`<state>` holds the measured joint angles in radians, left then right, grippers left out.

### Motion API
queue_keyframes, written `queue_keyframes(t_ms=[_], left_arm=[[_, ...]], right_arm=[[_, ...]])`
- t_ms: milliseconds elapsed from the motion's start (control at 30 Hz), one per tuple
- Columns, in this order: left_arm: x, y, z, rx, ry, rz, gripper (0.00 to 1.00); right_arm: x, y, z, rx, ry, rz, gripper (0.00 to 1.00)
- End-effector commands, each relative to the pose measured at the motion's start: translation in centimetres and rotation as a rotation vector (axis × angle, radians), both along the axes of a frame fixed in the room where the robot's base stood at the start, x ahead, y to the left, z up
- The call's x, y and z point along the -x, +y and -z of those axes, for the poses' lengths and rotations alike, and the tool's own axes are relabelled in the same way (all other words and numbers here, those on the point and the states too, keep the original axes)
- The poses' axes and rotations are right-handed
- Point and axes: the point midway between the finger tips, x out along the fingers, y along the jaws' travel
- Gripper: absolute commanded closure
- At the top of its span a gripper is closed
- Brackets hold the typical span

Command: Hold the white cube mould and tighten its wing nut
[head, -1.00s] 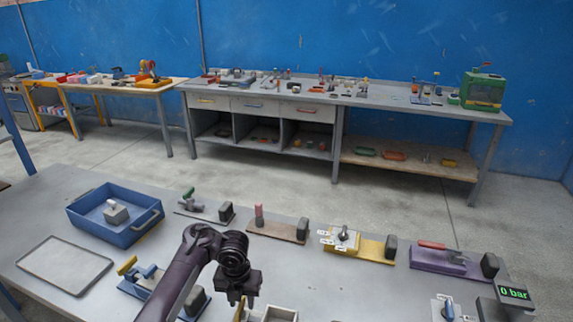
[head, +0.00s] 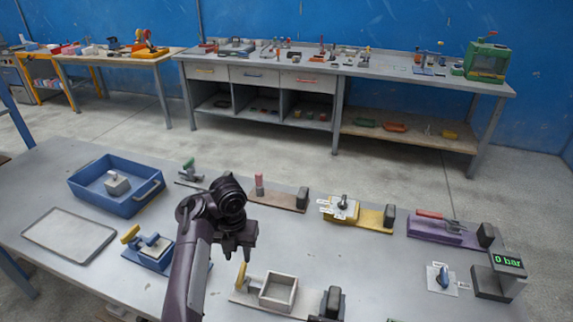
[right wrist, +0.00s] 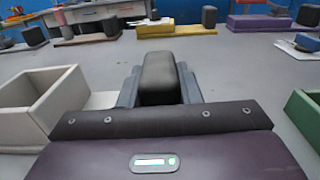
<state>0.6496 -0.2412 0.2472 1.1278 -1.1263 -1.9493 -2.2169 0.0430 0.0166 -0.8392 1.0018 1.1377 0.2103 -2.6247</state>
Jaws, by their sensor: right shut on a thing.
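The white cube mould is an open, pale square box (head: 277,292) on a light base, at the bottom centre of the head view. A yellow upright piece, seemingly its wing nut (head: 241,276), stands at its left side. A black block (head: 333,297) stands at the base's right end. My right gripper is shut on this block (right wrist: 160,78) in the right wrist view, with the box (right wrist: 45,105) to its left; in the head view it is mostly cut off at the bottom edge. My left gripper (head: 238,254) appears open and empty, pointing down above and behind the yellow piece.
A blue fixture (head: 152,250) stands left of my left arm. A blue bin (head: 115,205) and grey tray (head: 70,235) lie further left. Yellow (head: 370,217) and purple (head: 440,232) fixtures stand behind, a pressure display (head: 508,262) at right. Bare tabletop lies between them.

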Motion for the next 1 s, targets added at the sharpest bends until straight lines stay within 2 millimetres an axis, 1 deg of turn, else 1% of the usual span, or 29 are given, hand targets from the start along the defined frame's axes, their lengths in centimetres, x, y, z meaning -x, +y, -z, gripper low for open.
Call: queue_keyframes(t_ms=[467, 500, 667, 700, 1000], left_arm=[[-0.01, -0.03, -0.08, 0.001, -0.001, 0.000, 0.65], [-0.01, -0.03, -0.08, 0.001, -0.001, 0.000, 0.65], [-0.02, -0.03, -0.08, 0.001, -0.001, 0.000, 0.65], [-0.02, -0.03, -0.08, 0.001, -0.001, 0.000, 0.65], [-0.02, -0.02, -0.08, 0.001, -0.001, 0.000, 0.65]], right_arm=[[-0.01, 0.04, -0.03, 0.000, 0.000, -0.001, 1.00], [-0.01, 0.04, -0.03, 0.000, -0.001, -0.001, 0.68], [-0.01, 0.04, -0.02, 0.000, 0.000, -0.001, 0.47], [-0.01, 0.04, -0.02, 0.000, 0.000, -0.001, 0.44], [0.23, 0.09, 0.02, 0.000, 0.000, -0.001, 0.44]])
